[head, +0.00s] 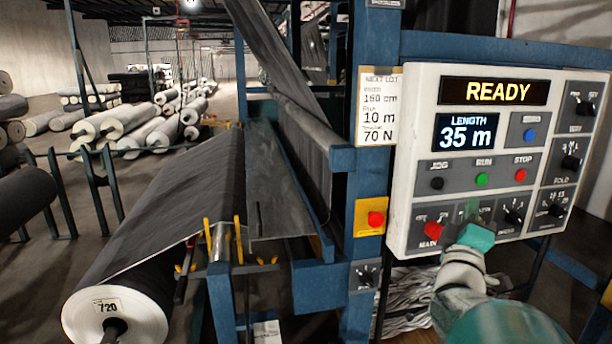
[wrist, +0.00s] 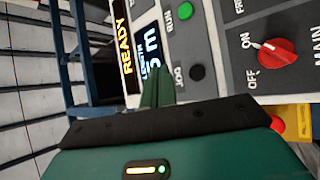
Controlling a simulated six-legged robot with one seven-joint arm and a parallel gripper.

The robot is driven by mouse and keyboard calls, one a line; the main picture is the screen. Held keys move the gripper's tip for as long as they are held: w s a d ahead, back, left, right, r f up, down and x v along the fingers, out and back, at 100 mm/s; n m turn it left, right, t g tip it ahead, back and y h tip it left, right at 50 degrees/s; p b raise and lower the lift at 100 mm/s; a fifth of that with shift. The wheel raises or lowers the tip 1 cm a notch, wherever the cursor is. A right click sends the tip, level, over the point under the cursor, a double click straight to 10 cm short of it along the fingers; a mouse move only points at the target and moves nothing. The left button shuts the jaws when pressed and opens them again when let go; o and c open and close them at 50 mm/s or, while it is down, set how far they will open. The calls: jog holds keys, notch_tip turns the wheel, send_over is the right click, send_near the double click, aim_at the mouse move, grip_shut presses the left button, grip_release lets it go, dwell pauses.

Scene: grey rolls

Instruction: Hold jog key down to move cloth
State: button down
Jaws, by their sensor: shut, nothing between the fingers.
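The white control panel (head: 405,165) stands at the right. Its black JOG key (head: 436,183) is at the left of the key row, and it also shows in the wrist view (wrist: 196,73). My gripper (head: 473,210) is shut and empty, in front of the panel, below and right of the JOG key in the head view. In the wrist view the green fingers (wrist: 160,78) appear beside the JOG label, apart from the key in the picture; their depth to the panel is unclear. Dark grey cloth (head: 170,200) runs from the roll at the lower left up into the machine.
The display reads READY (head: 497,92), and the length screen (head: 466,132) reads 35 m. Green RUN (head: 482,180) and red STOP (head: 520,175) keys sit right of JOG. The red MAIN switch (head: 432,229) is below, and a red button on yellow (head: 375,219) is left.

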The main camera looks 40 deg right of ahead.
aim_at(438, 183)
jog(key=shift+w+d, duration=0.6)
jog(key=shift+w, duration=0.65)
jog(key=shift+w+d, duration=0.6)
jog(key=shift+w, duration=0.6)
jog(key=shift+w+d, duration=0.6)
jog(key=shift+w, duration=0.65)
jog(key=shift+w+d, duration=0.1)
jog(key=shift+w+d, duration=0.1)
jog(key=shift+w, duration=0.15)
